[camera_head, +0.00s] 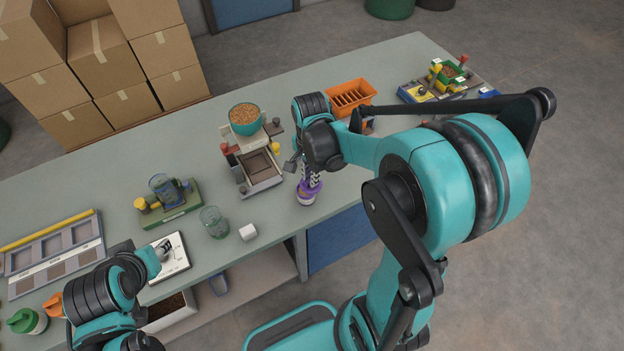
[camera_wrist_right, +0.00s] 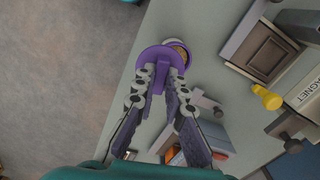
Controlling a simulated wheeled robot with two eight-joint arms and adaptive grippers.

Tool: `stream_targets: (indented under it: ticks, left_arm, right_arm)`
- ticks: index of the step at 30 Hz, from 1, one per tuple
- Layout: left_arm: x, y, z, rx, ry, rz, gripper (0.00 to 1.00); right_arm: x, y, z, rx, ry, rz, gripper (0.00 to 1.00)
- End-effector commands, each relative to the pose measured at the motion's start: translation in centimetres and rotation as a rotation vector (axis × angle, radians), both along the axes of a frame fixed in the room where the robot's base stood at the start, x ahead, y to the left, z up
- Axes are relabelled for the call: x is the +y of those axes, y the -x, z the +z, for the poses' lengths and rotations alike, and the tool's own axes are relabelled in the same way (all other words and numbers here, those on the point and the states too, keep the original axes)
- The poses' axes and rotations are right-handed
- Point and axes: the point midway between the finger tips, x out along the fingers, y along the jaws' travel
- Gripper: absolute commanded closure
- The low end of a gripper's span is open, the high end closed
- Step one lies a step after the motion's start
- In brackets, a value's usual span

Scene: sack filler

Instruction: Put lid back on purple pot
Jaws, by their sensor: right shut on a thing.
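The small purple pot (camera_head: 305,198) stands near the front edge of the long table. In the right wrist view, the pot (camera_wrist_right: 186,48) shows brownish contents through a gap at its rim. The purple lid (camera_head: 314,185) is just above the pot. In the right wrist view, the lid (camera_wrist_right: 150,58) covers part of the pot's mouth and is offset to the left. My right gripper (camera_head: 308,178) is shut on the lid, its fingers (camera_wrist_right: 164,68) meeting at the lid's middle.
A filler machine with a teal bowl (camera_head: 245,119) stands left of the pot. An orange crate (camera_head: 349,97) is behind my right arm. Bare tabletop surrounds the pot's left side.

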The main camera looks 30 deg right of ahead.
Motion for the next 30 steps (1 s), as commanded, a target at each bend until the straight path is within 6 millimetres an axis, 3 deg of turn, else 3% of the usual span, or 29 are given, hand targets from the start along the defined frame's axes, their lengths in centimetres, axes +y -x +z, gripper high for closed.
stream_targets:
  ticks: [1,3,9,17,30]
  left_arm:
    - [0.0,0.0,1.9,0.000,0.000,0.000,0.59]
    - [0.0,0.0,3.0,0.000,0.000,0.000,0.59]
    - [0.0,0.0,4.0,0.000,0.000,0.000,0.59]
    - [0.0,0.0,2.9,0.000,0.000,0.000,0.59]
    - [0.0,0.0,-0.5,0.000,0.000,0.000,0.59]
  right_arm:
    - [0.1,-0.8,1.1,0.000,0.000,0.046,1.00]
    - [0.2,-1.7,1.3,0.000,0.000,0.106,1.00]
    - [0.3,-2.8,1.0,-0.001,0.000,0.197,1.00]
    - [0.3,-2.9,-0.5,-0.001,0.000,0.202,1.00]
    - [0.3,-2.8,-4.9,-0.001,0.000,0.201,1.00]
